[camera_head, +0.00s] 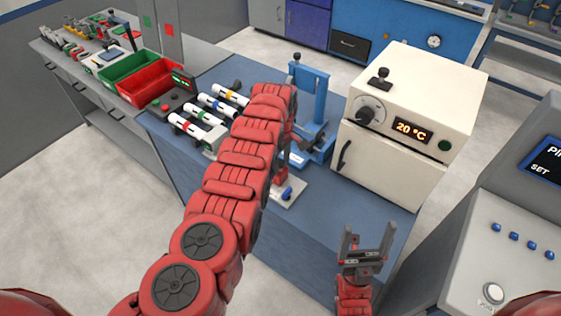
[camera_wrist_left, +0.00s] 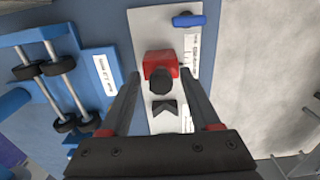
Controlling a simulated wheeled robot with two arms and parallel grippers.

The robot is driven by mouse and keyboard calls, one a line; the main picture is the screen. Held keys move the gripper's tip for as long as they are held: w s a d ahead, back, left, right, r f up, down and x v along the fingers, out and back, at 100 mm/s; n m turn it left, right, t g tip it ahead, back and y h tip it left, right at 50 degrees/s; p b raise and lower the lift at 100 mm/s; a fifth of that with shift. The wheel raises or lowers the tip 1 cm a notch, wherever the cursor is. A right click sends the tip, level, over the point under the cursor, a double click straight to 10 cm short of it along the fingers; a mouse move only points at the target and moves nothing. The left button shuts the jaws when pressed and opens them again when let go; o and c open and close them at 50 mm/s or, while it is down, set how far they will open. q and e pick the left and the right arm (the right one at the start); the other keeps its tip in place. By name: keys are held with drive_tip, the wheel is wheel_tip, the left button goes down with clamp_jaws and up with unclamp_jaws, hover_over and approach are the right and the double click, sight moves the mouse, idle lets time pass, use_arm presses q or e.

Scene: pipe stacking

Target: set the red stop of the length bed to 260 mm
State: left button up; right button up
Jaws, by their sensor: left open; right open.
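The length bed is a pale plate (camera_wrist_left: 150,22) in the left wrist view, with a scale strip along its right side. The red stop (camera_wrist_left: 155,60), with a round black knob (camera_wrist_left: 161,80), sits on it. A dark V-shaped block (camera_wrist_left: 164,108) and a blue lever (camera_wrist_left: 189,20) are also on the bed. My left gripper (camera_wrist_left: 160,76) is open, its fingers either side of the stop with nothing gripped. In the head view my left arm largely hides the bed (camera_head: 293,200). My right gripper (camera_head: 365,243) is open and empty at lower right. The stop's scale reading is not legible.
A blue fixture with rods (camera_wrist_left: 62,80) stands left of the bed in the wrist view. A cream oven (camera_head: 400,115) reading 20 °C stands right on the blue bench. Capped pipes (camera_head: 205,112), a green bin (camera_head: 128,66) and a red bin (camera_head: 158,80) lie left.

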use_arm(q)
clamp_jaws()
idle(0.4)
idle(1.1)
